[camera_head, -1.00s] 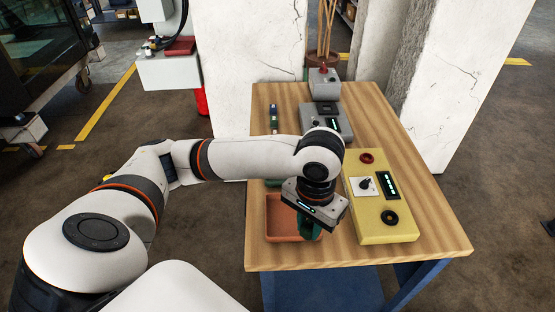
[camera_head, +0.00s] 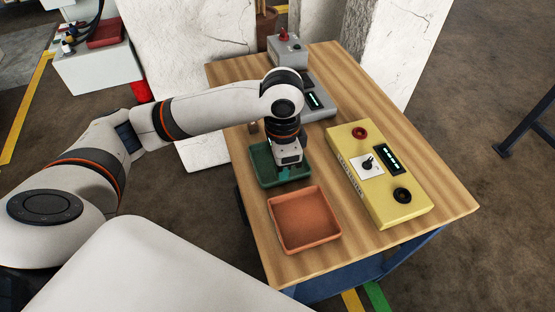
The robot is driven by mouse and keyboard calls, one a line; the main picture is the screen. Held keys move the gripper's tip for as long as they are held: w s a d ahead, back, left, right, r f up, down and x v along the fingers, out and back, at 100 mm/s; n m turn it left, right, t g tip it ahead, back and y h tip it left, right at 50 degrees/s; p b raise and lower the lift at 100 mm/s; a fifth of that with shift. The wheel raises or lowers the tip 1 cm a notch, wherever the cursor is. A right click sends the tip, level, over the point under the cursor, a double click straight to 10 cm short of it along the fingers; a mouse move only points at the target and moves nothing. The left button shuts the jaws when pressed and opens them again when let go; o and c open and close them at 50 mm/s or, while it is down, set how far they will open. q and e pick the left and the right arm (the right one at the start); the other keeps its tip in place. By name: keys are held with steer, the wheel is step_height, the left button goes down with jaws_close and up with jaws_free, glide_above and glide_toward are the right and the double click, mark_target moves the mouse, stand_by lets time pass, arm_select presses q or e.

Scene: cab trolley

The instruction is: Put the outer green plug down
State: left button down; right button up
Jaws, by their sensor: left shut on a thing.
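My left gripper (camera_head: 286,168) points down over the green tray (camera_head: 257,168) and is shut on a green plug (camera_head: 285,173). Only a little of the plug shows below the jaws, green against green. I cannot tell whether it touches the tray floor. The orange tray (camera_head: 305,219) lies nearer the front of the table and looks empty. My right gripper is not in view.
A yellow control box (camera_head: 373,193) with a red button, dial and black knob stands right of the trays. A grey box (camera_head: 321,111) with a display and another grey box (camera_head: 288,52) with a red top stand behind. The wooden table (camera_head: 437,190) is bare at the right edge.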

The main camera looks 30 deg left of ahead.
arm_select(q)
steer(key=w+a+f+m+p, duration=0.15)
steer(key=w+m, duration=0.35)
steer(key=m, duration=0.8)
steer(key=w+a+f+m, duration=0.2)
steer(key=w+a+m, duration=0.15)
steer(key=m, duration=0.95)
steer(key=f, duration=0.1)
steer(key=f+p, duration=0.1)
steer(key=f, duration=0.3)
steer(key=shift+w+d+f+p, duration=0.2)
steer(key=shift+w+d+p, duration=0.05)
steer(key=shift+w+p, duration=0.1)
step_height(320, 180, down, 4)
steer(key=shift+r+p, duration=0.2)
steer(key=shift+p, duration=0.2)
steer(key=shift+f, duration=0.3)
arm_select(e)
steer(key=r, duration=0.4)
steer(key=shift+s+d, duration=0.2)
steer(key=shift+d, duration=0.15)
